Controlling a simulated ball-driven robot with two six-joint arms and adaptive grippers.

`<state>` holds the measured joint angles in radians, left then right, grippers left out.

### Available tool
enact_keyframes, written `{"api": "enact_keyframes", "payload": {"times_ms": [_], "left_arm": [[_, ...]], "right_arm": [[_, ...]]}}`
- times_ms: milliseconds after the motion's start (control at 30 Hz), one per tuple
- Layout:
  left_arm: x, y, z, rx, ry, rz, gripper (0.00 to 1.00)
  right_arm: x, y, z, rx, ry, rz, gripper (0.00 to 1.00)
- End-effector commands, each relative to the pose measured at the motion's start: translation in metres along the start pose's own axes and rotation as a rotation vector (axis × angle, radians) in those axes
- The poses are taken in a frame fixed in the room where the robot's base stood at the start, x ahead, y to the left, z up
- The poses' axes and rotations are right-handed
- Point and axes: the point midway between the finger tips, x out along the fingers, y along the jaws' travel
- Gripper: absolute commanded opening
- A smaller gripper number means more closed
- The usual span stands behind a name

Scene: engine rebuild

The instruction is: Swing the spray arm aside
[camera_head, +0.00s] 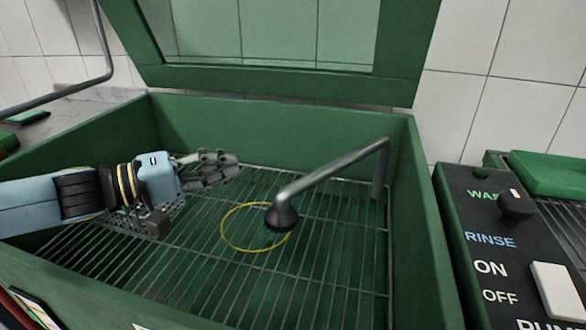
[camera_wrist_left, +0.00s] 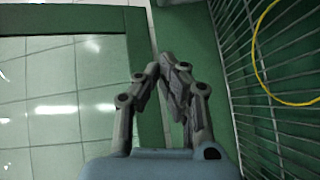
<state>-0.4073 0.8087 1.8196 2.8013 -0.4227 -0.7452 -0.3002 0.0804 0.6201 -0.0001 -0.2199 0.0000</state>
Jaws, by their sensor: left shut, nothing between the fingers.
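The spray arm (camera_head: 325,176) is a grey tube that rises from a post at the right inside wall of the green washer tub. It reaches left across the tub and ends in a dark round nozzle head (camera_head: 281,218). My left gripper (camera_head: 236,164) is shut and empty, over the rack to the left of the nozzle, apart from it. Its closed fingers also show in the left wrist view (camera_wrist_left: 168,62). A yellow ring (camera_head: 224,228) is marked on or lies at the rack, partly behind the nozzle; it also shows in the left wrist view (camera_wrist_left: 256,62). My right gripper is not in view.
The green tub (camera_head: 402,200) has raised walls and a wire rack (camera_head: 330,270) floor. Its windowed lid (camera_head: 270,80) stands open at the back. A control panel (camera_head: 500,240) with a knob and a white switch is on the right. The rack's front is clear.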

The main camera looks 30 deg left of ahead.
Motion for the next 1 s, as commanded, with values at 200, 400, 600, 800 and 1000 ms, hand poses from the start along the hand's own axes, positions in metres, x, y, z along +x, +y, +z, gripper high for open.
{"api": "enact_keyframes", "payload": {"times_ms": [200, 400, 600, 800, 1000], "left_arm": [[0.012, -0.003, 0.0, -0.006, -0.003, 0.007, 0.0], [0.034, -0.004, 0.001, -0.006, -0.003, 0.008, 0.0], [0.055, 0.002, -0.001, -0.006, 0.005, 0.013, 0.0], [0.073, 0.004, -0.001, -0.008, 0.003, 0.013, 0.0], [0.104, 0.007, -0.001, -0.013, 0.005, 0.013, 0.0]], "right_arm": [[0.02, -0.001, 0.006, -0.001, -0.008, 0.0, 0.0], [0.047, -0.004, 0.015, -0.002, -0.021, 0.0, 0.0], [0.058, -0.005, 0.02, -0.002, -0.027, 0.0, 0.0], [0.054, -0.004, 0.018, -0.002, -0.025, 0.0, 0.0], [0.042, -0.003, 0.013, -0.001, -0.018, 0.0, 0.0]]}}
